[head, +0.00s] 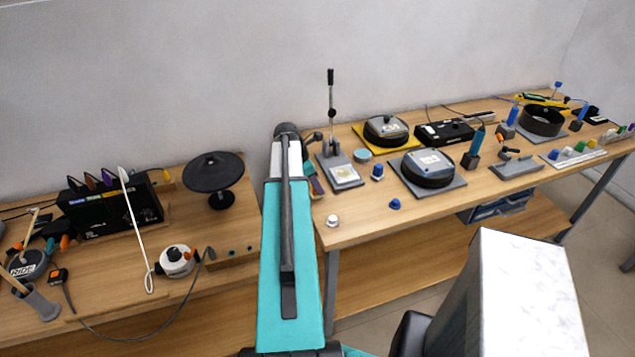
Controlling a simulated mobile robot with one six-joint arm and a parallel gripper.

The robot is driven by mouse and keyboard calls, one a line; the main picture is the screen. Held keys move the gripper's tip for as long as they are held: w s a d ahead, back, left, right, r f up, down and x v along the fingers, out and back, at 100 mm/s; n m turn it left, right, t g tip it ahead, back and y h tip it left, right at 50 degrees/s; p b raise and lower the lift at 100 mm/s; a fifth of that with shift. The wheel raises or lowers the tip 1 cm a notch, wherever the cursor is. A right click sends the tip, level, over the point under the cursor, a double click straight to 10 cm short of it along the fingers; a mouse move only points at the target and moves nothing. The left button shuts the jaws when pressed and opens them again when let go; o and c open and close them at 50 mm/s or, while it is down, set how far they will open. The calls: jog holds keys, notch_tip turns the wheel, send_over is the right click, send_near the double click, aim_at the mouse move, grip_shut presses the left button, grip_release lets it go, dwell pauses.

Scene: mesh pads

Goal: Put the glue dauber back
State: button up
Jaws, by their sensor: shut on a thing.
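My teal and white arm (289,240) reaches up the middle of the head view, over the gap between the two benches. Its far end and my gripper are hidden behind the arm, so the jaws and whatever they hold do not show. I cannot make out a glue dauber for certain. A white round pot (177,261) with a dark centre and an orange bit beside it stands on the left bench. A blue-handled tool (478,139) stands upright in a dark block on the right bench.
A black box (110,205), a dark round disc on a stand (213,172) and a loose cable crowd the left bench. The right bench holds a lever press (331,120), round black pads on plates (428,168), small blue knobs and a white knob (332,221). Its front edge is mostly clear.

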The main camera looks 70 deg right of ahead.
jog(key=shift+f, duration=0.2)
jog(key=o, duration=1)
jog(key=shift+c, duration=0.2)
jog(key=shift+r, duration=0.25)
jog(key=b+v, duration=0.3)
jog(key=v, duration=0.8)
jog(key=shift+w+r, duration=0.2)
jog(key=shift+r, duration=0.1)
jog(key=shift+s+a, duration=0.1)
